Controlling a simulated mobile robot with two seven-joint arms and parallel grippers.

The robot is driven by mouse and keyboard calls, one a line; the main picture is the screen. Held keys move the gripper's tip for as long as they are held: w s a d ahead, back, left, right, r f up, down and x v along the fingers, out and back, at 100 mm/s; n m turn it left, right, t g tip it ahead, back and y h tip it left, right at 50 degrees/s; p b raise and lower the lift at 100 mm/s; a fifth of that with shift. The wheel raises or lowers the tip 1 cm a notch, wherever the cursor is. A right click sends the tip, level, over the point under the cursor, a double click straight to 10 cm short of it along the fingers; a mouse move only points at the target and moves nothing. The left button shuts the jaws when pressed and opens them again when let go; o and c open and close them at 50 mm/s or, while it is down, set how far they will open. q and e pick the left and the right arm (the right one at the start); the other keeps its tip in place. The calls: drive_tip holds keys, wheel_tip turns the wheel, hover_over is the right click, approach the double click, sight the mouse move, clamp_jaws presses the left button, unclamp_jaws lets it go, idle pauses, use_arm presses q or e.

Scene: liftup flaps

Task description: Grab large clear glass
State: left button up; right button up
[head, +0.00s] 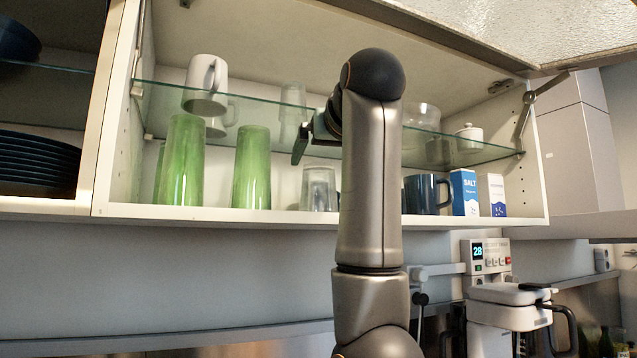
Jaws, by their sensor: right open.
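A tall clear glass (292,105) stands on the cabinet's glass shelf, left of my right arm. A shorter clear glass (319,190) stands on the cabinet floor below it. My right gripper (303,143) is raised in front of the cabinet opening, at about the shelf's height, and overlaps the foot of the tall glass in the view. One dark finger shows clearly; the gripper is open and holds nothing I can see. The forearm hides part of the cabinet's middle. My left gripper is not in view.
The glass shelf (240,110) also bears a white mug (205,85), a clear bowl (421,115) and a white lidded pot (468,135). Below stand green glasses (252,168), a dark mug (424,194) and a salt box (464,193). The flap (500,30) is raised overhead.

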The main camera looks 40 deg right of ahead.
sight(318, 172)
drive_tip(key=x, duration=0.2)
drive_tip(key=p+x, duration=0.1)
drive_tip(key=x, duration=0.2)
drive_tip(key=shift+w+d+f+p, duration=0.2)
drive_tip(key=shift+d+f+p, duration=0.1)
drive_tip(key=shift+p, duration=0.1)
drive_tip(key=shift+c, duration=0.2)
drive_tip(key=shift+r, duration=0.1)
drive_tip(key=c, duration=1.5)
